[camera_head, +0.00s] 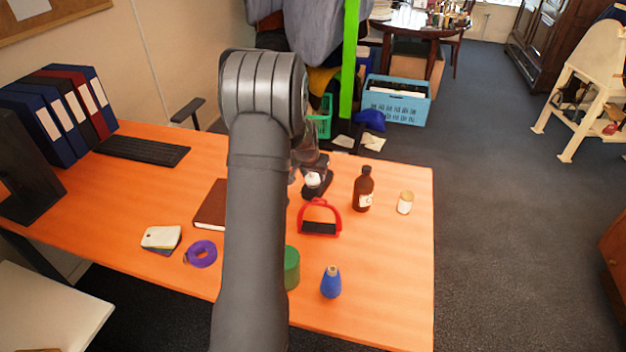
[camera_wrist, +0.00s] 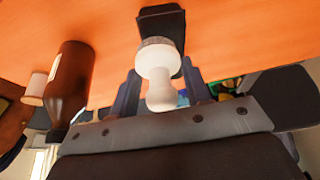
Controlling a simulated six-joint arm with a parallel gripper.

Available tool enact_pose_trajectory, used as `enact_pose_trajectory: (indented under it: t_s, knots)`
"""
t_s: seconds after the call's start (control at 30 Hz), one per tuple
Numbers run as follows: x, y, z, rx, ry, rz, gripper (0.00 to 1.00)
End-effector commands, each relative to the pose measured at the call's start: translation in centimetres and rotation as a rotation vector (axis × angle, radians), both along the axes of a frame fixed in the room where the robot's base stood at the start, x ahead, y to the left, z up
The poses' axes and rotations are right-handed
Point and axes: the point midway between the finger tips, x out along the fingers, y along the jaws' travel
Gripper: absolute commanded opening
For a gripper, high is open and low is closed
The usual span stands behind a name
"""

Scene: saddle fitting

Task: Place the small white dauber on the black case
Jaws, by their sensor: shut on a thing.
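The small white dauber (camera_wrist: 158,62) is between the two fingers of my gripper (camera_wrist: 160,88), which is shut on it. In the head view the dauber (camera_head: 313,180) shows as a small white spot at my gripper (camera_head: 312,176), near the far side of the orange table. The black case (camera_wrist: 163,20) lies on the table just beyond the dauber in the wrist view, and the dauber's grey-rimmed end overlaps it there. In the head view the case (camera_head: 319,191) is a dark shape under the dauber, partly hidden by my gripper. I cannot tell whether they touch.
A red stirrup (camera_head: 337,219) with a black tread stands just in front. A brown bottle (camera_head: 362,191) and a white jar (camera_head: 405,203) are to the right. A blue cone spool (camera_head: 331,284) and a green cylinder (camera_head: 292,268) are nearer. The table's right front is clear.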

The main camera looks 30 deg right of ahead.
Motion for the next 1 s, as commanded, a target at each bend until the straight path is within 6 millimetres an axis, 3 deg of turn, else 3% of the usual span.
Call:
enact_pose_trajectory:
  t_s: [0.17,0.53,0.57,0.63,1.0]
  knots:
    - [-0.1,0.0,-2.5,0.001,0.002,0.0,0.21]
    - [-0.1,0.0,-2.9,0.0,0.001,0.0,0.21]
    - [-0.1,0.0,-2.8,0.001,0.001,0.0,0.5]
    - [-0.1,0.0,-2.8,0.001,0.001,0.0,0.63]
    - [-0.1,0.0,-2.4,0.0,0.0,0.0,0.66]
